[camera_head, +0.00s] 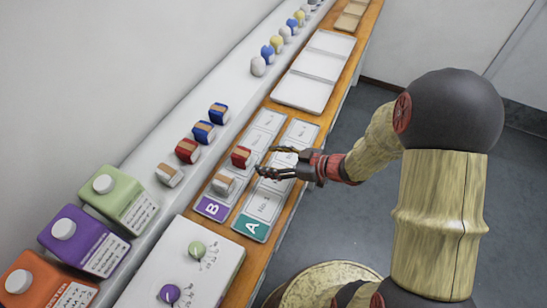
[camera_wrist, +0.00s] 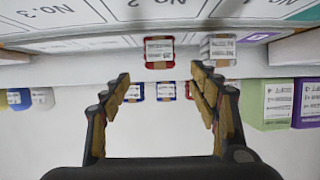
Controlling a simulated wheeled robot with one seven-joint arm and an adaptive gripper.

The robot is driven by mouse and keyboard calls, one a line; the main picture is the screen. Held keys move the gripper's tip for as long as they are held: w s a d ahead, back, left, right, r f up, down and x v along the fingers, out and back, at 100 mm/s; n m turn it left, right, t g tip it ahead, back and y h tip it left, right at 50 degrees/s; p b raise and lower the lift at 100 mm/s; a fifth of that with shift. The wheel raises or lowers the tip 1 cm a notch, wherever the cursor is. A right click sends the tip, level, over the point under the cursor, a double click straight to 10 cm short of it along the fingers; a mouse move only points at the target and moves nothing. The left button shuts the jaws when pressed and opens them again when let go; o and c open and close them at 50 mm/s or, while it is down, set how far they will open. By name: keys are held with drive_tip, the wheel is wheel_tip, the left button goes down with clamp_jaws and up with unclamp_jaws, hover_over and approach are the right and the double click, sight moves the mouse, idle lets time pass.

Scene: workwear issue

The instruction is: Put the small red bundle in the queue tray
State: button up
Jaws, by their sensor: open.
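A red bundle (camera_head: 241,157) with a tan band lies on the purple-marked B strip of the queue tray (camera_head: 211,208), beyond a white bundle (camera_head: 223,184). A second red bundle (camera_head: 187,150) of similar size sits on the white ledge. My gripper (camera_head: 267,160) is open and empty, just right of the red bundle on the strip and apart from it. In the wrist view, that red bundle (camera_wrist: 159,50) shows ahead, in line with the gap between my fingers (camera_wrist: 160,80).
Blue bundles (camera_head: 203,131) and a white one (camera_head: 170,174) share the ledge. The green A strip (camera_head: 251,228) looks empty. Orange, purple (camera_head: 85,240) and green cartons stand at lower left, near a white box with knobs (camera_head: 190,265). A pale tray (camera_head: 313,75) lies farther back.

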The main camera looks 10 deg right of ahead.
drive_tip(key=w+d+r+m+t+h, duration=0.3)
drive_tip(key=w+d+r+h, duration=0.4)
drive_tip(key=d+r, duration=0.45)
drive_tip(key=s+d+r+m+h, duration=0.3)
drive_tip(key=s+r+h, duration=0.1)
drive_tip(key=r+h, duration=0.15)
drive_tip(key=s+a+r+m+g+y, duration=0.1)
drive_tip(key=s+a+r+m+g, duration=0.1)
drive_tip(key=s, duration=1)
drive_tip(key=s+a+r+m+g+y, duration=0.1)
drive_tip(key=s+a+r+m+g, duration=0.1)
drive_tip(key=s, duration=1)
drive_tip(key=a+g, duration=0.1)
drive_tip(key=a, duration=0.1)
drive_tip(key=shift+a+g, duration=0.3)
drive_tip(key=shift+a, duration=0.05)
